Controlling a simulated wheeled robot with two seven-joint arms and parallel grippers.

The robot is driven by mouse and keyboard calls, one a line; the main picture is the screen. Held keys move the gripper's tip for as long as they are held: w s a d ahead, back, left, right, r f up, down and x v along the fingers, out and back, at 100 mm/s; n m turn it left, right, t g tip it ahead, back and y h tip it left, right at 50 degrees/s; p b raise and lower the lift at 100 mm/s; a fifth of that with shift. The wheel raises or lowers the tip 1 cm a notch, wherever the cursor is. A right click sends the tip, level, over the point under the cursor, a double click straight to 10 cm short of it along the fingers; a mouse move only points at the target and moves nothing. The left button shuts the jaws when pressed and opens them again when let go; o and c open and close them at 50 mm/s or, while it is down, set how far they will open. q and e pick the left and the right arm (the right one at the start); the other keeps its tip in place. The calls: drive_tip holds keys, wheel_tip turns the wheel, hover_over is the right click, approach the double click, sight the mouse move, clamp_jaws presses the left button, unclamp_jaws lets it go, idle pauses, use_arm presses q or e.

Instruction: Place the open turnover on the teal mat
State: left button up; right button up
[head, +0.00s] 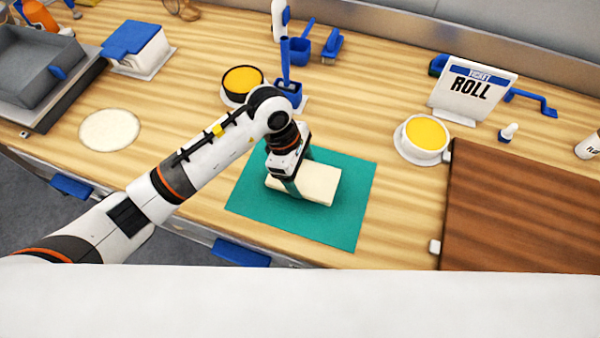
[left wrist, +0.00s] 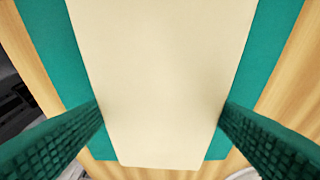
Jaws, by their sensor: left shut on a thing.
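The turnover (head: 318,184) is a pale cream, flat, folded rectangular slab over the middle of the teal mat (head: 340,228). My left gripper (head: 290,185) comes down from above and is shut on the turnover near its left end. In the left wrist view the turnover (left wrist: 160,70) fills the middle between the two green ridged fingers, with the teal mat (left wrist: 268,40) showing on both sides. The turnover looks level and at or very near the mat; I cannot tell whether it touches. My right gripper is not in view.
A round pale dough disc (head: 109,130) lies at left, near a grey tray (head: 40,75). Yellow-filled bowls (head: 243,80) (head: 426,133) stand behind and right of the mat. A brown board (head: 520,215) and a ROLL sign (head: 473,90) are at right.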

use_arm(q)
wheel_tip(320, 180, down, 2)
drive_tip(key=shift+f, duration=0.45)
drive_tip(key=o, duration=1.1)
drive_tip(key=shift+c, duration=0.2)
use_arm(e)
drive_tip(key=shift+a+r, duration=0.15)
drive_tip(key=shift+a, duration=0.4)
